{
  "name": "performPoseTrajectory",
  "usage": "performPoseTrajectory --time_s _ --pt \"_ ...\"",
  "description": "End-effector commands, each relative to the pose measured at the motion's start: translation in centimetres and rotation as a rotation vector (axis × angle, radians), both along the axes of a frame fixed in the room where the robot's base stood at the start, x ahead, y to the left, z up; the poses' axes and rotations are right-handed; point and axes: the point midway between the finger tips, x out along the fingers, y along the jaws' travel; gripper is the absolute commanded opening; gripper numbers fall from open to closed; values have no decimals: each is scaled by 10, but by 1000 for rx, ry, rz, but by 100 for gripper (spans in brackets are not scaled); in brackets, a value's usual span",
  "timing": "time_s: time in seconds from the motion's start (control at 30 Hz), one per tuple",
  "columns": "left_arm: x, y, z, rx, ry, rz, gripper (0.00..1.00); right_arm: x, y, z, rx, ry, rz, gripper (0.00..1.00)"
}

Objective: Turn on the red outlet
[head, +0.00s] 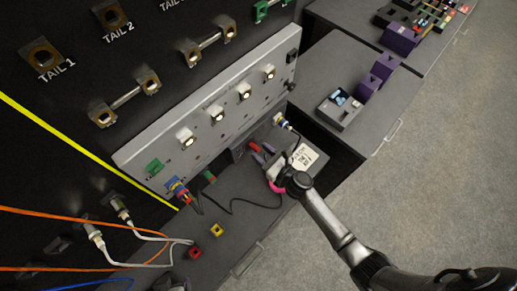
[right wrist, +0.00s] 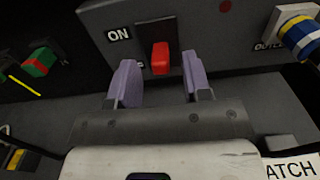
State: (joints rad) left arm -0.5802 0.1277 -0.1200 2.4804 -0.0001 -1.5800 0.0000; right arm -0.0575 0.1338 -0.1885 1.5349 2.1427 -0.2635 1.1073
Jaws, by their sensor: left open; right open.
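The red outlet switch (right wrist: 160,58) is a red rocker on a dark plate in a grey box front, beside an "ON" label (right wrist: 118,34). In the right wrist view it shows between the two lilac fingers of my right gripper (right wrist: 158,82), a little beyond their tips. The fingers stand apart with nothing between them; I cannot tell whether they touch the box. In the head view the right gripper (head: 262,153) is at the box under the tilted grey panel, and a bit of red shows by its fingers. I cannot make out my left gripper.
A blue, yellow and white connector (right wrist: 302,37) sits right of the switch. A black cable (head: 245,201) lies on the grey shelf. The tilted panel (head: 215,105) overhangs from above. A green-and-red connector (right wrist: 40,63) is at left. A white patch label (head: 304,157) is beside the gripper.

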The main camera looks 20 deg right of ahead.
Motion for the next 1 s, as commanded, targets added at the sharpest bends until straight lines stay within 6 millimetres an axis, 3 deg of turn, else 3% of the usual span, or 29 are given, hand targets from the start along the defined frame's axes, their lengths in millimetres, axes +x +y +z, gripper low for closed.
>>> performPoseTrajectory --time_s 0.2,0.57,1.0 --pt "0 0 0 0 0 0 71 14 6 0 -1 -1 0 45" --pt "0 -3 0 -11 0 7 71 15 7 0 -1 0 1 45" --pt "0 -3 0 -11 1 7 71 15 7 0 -1 0 1 4"
